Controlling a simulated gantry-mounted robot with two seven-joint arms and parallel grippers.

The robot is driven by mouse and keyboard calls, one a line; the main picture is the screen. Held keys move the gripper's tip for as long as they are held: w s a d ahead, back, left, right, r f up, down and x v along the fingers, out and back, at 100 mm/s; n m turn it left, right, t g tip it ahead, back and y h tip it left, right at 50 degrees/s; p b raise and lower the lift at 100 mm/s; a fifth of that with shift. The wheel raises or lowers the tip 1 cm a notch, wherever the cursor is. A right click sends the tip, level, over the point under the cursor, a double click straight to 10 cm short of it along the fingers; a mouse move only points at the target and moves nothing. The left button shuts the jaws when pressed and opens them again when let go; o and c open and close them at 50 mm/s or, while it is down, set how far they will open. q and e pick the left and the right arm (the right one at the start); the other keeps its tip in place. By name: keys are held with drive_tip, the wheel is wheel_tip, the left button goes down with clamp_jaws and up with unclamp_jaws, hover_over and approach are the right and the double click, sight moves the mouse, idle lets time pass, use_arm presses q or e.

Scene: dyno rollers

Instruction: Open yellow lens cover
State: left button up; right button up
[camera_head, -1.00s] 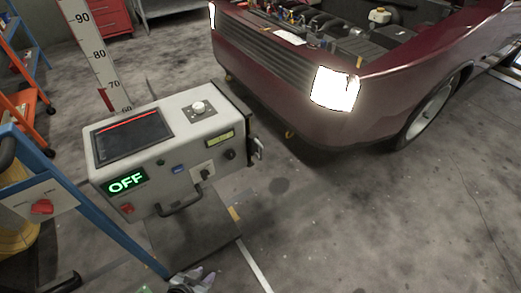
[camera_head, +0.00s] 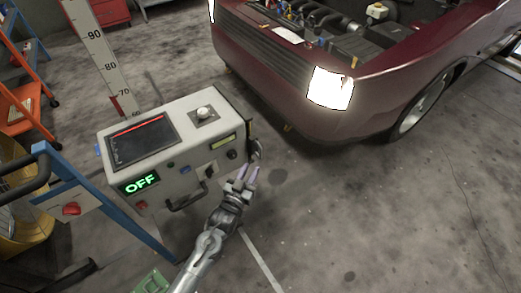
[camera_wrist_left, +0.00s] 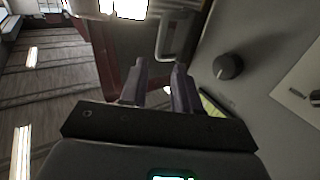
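My left gripper (camera_head: 246,175) is at the right front corner of the grey headlight tester (camera_head: 165,155), its fingers pointing up towards a grey handle-like bracket (camera_head: 255,150) on the tester's right edge. In the left wrist view, the two fingers (camera_wrist_left: 158,85) stand apart with nothing between them. The bracket (camera_wrist_left: 178,32) is just beyond the fingertips, with no clear contact. I cannot make out a yellow lens cover; the tester's lens side faces away from the head camera. My right gripper is not in view.
The tester has a dark screen (camera_head: 142,142), a green OFF display (camera_head: 139,184) and a black knob (camera_wrist_left: 228,66). A dark red car (camera_head: 290,75) with a lit headlight (camera_head: 330,88) stands behind it. A blue frame (camera_head: 115,207) is at the left. Floor at the right is clear.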

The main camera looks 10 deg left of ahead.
sight(261, 159)
use_arm(q)
drive_tip(key=w+b, duration=0.1)
drive_tip(key=w, duration=0.2)
drive_tip(key=w+d+b, duration=0.1)
drive_tip(key=w, duration=0.2)
drive_tip(key=w+d+b, duration=0.1)
drive_tip(key=w, duration=0.2)
drive_tip(key=shift+b, duration=0.4)
drive_tip(key=shift+w, duration=0.3)
clamp_jaws()
